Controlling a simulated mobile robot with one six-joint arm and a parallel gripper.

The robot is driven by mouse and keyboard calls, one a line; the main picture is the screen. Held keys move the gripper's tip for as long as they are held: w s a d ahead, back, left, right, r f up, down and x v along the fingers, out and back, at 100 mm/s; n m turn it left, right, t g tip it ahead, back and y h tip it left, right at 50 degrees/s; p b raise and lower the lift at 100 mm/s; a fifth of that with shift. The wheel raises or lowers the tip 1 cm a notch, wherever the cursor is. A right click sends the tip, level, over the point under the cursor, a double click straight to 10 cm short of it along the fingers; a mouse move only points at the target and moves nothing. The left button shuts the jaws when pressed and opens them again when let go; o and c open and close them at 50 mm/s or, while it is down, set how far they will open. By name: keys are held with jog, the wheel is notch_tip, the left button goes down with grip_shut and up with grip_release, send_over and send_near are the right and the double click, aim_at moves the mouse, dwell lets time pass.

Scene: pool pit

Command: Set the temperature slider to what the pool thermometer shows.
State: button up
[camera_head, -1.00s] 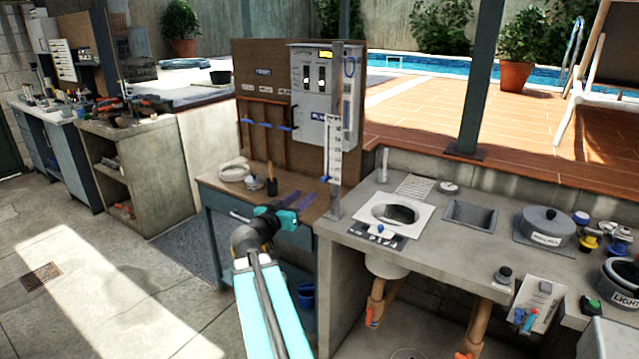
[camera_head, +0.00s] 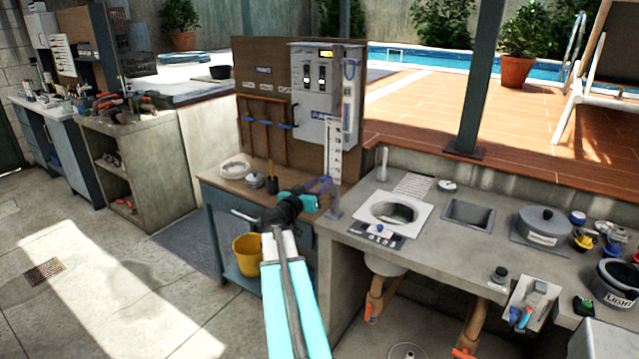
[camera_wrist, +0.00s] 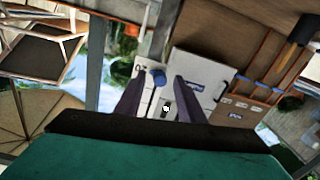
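A tall white scale strip with dark marks (camera_head: 334,150), which looks like the temperature slider, stands upright at the workbench corner. A slim white and blue instrument, possibly the thermometer (camera_head: 348,95), hangs on the right side of the grey control box. Its reading is too small to tell.
The grey control box (camera_head: 314,88) with switches is on a brown board (camera_head: 262,75). A concrete counter (camera_head: 440,245) with a basin and pot lies to the right. A yellow bucket (camera_head: 247,255) stands below the wooden bench. Open floor lies left.

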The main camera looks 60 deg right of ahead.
jog(key=shift+d, duration=0.1)
grip_shut()
jog(key=shift+r, duration=0.1)
jog(key=shift+r+b, duration=0.9)
jog(key=shift+r, duration=0.8)
grip_release()
jog(key=a+b, duration=0.3)
jog(key=a, duration=1.1)
jog(key=shift+s+b, duration=0.25)
jog(key=shift+b, duration=0.15)
